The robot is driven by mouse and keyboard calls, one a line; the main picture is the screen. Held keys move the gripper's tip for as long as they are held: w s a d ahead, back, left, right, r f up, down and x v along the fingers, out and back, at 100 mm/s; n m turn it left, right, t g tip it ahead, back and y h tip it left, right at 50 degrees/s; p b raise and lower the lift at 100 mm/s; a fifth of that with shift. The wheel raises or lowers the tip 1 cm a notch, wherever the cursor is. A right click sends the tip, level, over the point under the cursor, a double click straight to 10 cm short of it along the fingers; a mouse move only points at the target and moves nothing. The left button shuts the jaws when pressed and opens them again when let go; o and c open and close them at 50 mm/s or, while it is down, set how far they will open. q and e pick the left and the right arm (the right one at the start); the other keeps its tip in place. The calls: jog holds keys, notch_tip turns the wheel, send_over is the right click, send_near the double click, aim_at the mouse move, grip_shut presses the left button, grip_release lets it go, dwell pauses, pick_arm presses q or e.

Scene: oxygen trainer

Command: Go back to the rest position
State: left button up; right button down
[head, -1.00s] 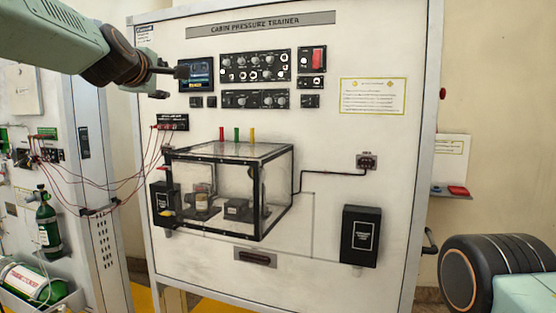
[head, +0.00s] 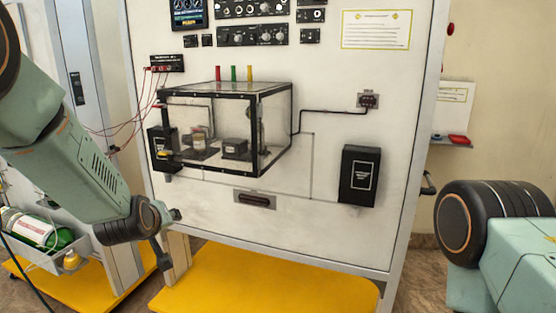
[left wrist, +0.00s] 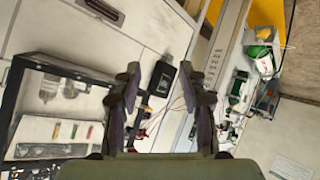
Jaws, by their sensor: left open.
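My left arm comes in from the left in the head view. Its left gripper (head: 170,238) hangs low, in front of the lower left edge of the trainer panel (head: 230,225) and below the clear chamber (head: 225,130). The left wrist view shows the two fingers of this gripper (left wrist: 168,90) spread apart with nothing between them. The panel and the chamber's black frame (left wrist: 12,100) show tilted beyond the fingers. Part of my right arm shows at the right edge of the head view, but its gripper is out of frame.
A yellow base (head: 265,282) extends in front of the panel. A black box (head: 360,176) is mounted at its right. Thin red wires (head: 130,125) run left from the panel. A green and white cylinder (head: 35,230) lies in a tray at the left.

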pick_arm(q)
jog(key=s+d+f+m+g+b, duration=0.25)
jog(key=s+f+m+g, duration=0.2)
jog(key=s+f, duration=1.6)
jog(key=s+f+g+b, duration=0.2)
jog(key=s+f, duration=0.3)
jog(key=s, duration=0.3)
jog(key=s+f+m+g+h+b, duration=0.1)
jog(key=s+f+g, duration=0.1)
jog(key=s+f, duration=0.4)
jog(key=s+f+g+b, duration=0.2)
jog(key=s+f, duration=0.4)
jog(key=s, duration=0.6)
jog(key=shift+d+m+g+b, duration=0.35)
jog(key=shift+d, duration=0.1)
jog(key=shift+s, duration=0.15)
